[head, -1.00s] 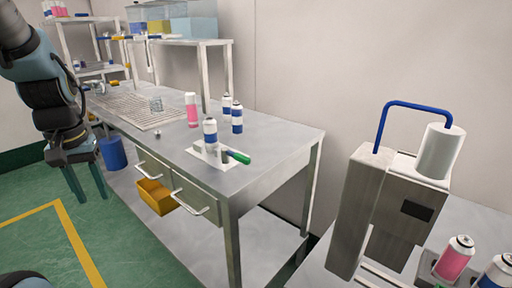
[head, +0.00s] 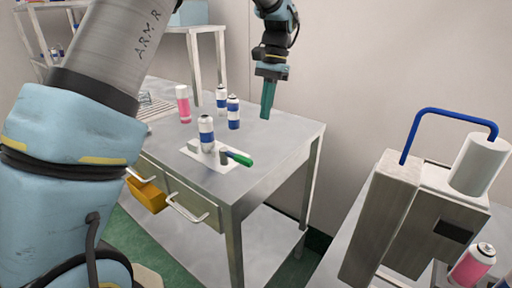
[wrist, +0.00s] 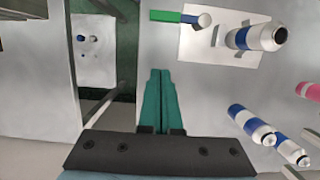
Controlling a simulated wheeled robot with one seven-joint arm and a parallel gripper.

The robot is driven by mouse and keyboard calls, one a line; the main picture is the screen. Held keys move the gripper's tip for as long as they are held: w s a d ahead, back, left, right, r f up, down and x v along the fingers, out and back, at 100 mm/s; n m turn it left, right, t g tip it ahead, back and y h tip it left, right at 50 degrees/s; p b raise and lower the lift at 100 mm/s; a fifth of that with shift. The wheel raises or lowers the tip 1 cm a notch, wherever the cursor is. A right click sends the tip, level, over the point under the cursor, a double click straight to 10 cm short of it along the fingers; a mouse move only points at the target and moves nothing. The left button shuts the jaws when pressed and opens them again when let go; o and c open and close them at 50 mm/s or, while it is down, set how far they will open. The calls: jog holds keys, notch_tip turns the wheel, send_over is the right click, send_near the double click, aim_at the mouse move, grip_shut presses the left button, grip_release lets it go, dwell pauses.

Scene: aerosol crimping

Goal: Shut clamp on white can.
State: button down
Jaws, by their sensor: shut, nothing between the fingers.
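A white can with a blue band (head: 206,134) stands upright on a pale plate (head: 191,151) on the metal bench. The clamp beside it has a green-tipped handle (head: 237,157) sticking out to the right; I cannot tell whether its jaw touches the can. In the wrist view the can (wrist: 257,37), plate (wrist: 205,48) and green handle (wrist: 178,17) show at top right. My gripper (head: 266,115) points down with its green fingers together and empty, above the bench behind and right of the clamp. Its fingertips (wrist: 160,73) are apart from the handle in the wrist view.
Two more blue-banded cans (head: 222,97) (head: 233,112) and a pink can (head: 183,104) stand farther back on the bench. A machine with a blue tube (head: 450,112) stands at right, with a pink can (head: 472,264) near it.

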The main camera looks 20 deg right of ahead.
jog(key=p+x, duration=0.2)
jog(key=x, duration=0.7)
jog(key=shift+a+f, duration=0.2)
jog(key=shift+s+a+f+p, duration=0.15)
jog(key=shift+s+a+p, duration=0.35)
jog(key=shift+a, duration=0.4)
jog(key=shift+s+a+f+p, duration=0.15)
jog(key=shift+s+a+p, duration=0.35)
jog(key=shift+a, duration=0.35)
